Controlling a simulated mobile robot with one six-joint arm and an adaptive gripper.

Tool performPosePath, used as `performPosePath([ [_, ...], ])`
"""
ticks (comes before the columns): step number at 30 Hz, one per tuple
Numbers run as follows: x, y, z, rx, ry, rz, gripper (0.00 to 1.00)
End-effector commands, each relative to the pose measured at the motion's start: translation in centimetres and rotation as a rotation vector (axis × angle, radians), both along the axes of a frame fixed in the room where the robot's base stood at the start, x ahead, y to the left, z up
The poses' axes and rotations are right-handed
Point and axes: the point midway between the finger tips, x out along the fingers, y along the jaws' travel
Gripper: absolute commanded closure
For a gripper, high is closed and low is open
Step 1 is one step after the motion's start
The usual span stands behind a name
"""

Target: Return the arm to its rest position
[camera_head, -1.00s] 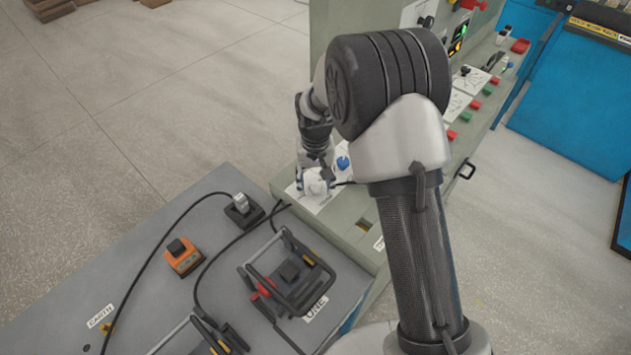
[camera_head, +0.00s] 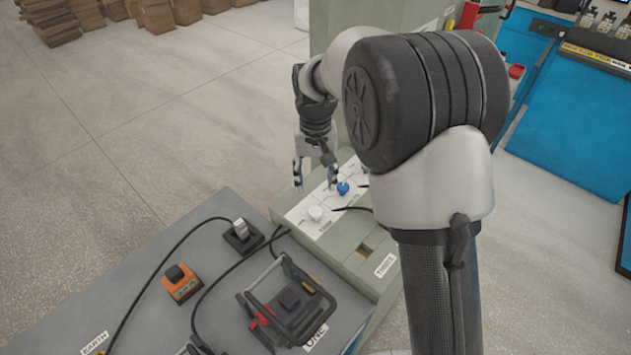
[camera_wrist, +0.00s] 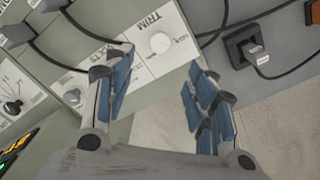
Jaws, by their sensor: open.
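My gripper (camera_head: 315,180) hangs from my arm over the left end of the grey-green control panel (camera_head: 352,222). Its jaws are open and empty, pointing down. Below it lies a white TRIM plate with a white knob (camera_head: 316,213); the gripper is apart from the knob. My large arm joint hides the middle of the panel in the head view.
A grey bench (camera_head: 219,287) holds an orange box (camera_head: 181,284), a plug in a black socket (camera_head: 242,236), and a black-framed unit (camera_head: 290,300) by the label ONE. Cables cross it. A blue cabinet (camera_head: 570,120) stands at right. Open floor (camera_head: 150,120) lies at left.

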Motion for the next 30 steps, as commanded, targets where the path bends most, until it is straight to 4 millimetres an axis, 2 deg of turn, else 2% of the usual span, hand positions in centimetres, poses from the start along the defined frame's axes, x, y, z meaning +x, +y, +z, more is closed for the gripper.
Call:
performPosePath([
  [12,-0.1,-0.1,0.1,0.0,-0.002,0.0,0.49],
  [14,-0.3,-0.3,0.8,0.002,-0.009,-0.001,0.49],
  [17,-1.5,-1.2,3.1,0.006,-0.034,-0.002,0.49],
  [20,-3.8,-2.7,6.6,0.013,-0.075,-0.006,0.49],
  [24,-8.4,-5.0,11.0,0.02,-0.138,-0.009,0.49],
  [30,-15.8,-7.8,14.8,0.022,-0.231,-0.012,0.49],
])
